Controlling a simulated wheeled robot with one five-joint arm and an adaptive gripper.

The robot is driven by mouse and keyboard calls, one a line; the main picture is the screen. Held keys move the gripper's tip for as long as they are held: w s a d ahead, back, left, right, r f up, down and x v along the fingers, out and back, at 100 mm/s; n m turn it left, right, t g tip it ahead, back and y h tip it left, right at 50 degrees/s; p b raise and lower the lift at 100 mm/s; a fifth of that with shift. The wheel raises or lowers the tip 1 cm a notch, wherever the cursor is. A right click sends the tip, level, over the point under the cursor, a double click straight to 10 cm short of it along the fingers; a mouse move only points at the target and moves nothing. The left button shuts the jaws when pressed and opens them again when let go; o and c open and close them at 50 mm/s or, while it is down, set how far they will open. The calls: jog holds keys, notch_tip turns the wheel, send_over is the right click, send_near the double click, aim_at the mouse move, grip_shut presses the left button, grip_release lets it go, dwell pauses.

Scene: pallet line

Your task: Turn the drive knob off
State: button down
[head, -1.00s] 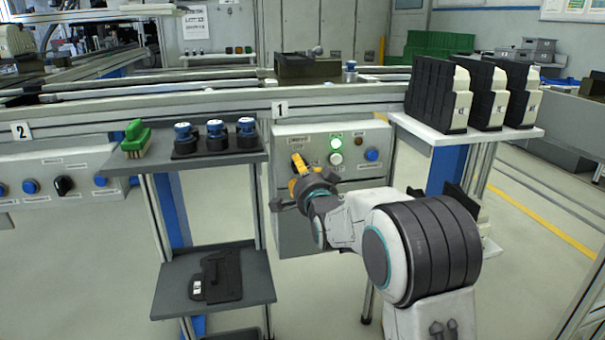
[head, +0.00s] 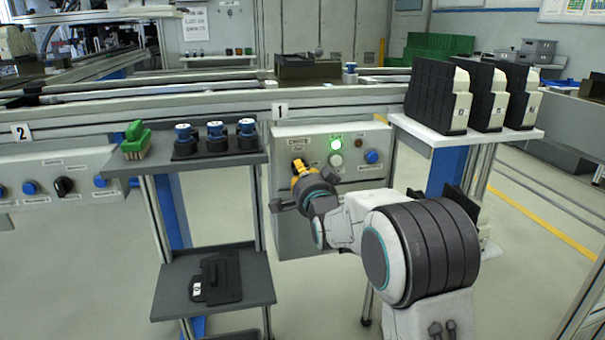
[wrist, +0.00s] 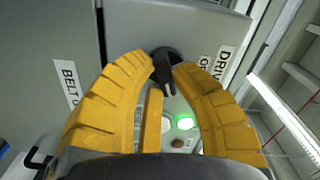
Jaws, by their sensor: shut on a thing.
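The black drive knob (wrist: 166,72) sits on the grey control box and shows between my fingertips in the wrist view. A label reading "DRIVE" (wrist: 223,62) is beside it. My gripper (wrist: 163,66) has yellow fingers closed on the knob, one on each side. In the head view my gripper (head: 301,178) is at the upper left of the control box (head: 350,140), mostly covering the knob. A green lamp (head: 336,143) on the box is lit; it also glows in the wrist view (wrist: 185,123).
A blue button (head: 371,156) is on the right of the same box. A shelf (head: 205,160) at the left holds a green brush (head: 136,140) and several blue-topped parts. A white shelf (head: 440,138) at the right holds black and white units.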

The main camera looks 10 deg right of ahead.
dwell(0.4)
jog(key=n, duration=1.3)
jog(key=shift+d+r, duration=0.15)
jog(key=shift+r, duration=0.1)
jog(key=shift+n, duration=0.3)
jog(key=c, duration=1.1)
grip_release()
jog(key=shift+o, duration=0.2)
jog(key=shift+s, duration=0.1)
jog(key=s, duration=1.1)
jog(key=shift+s, duration=0.4)
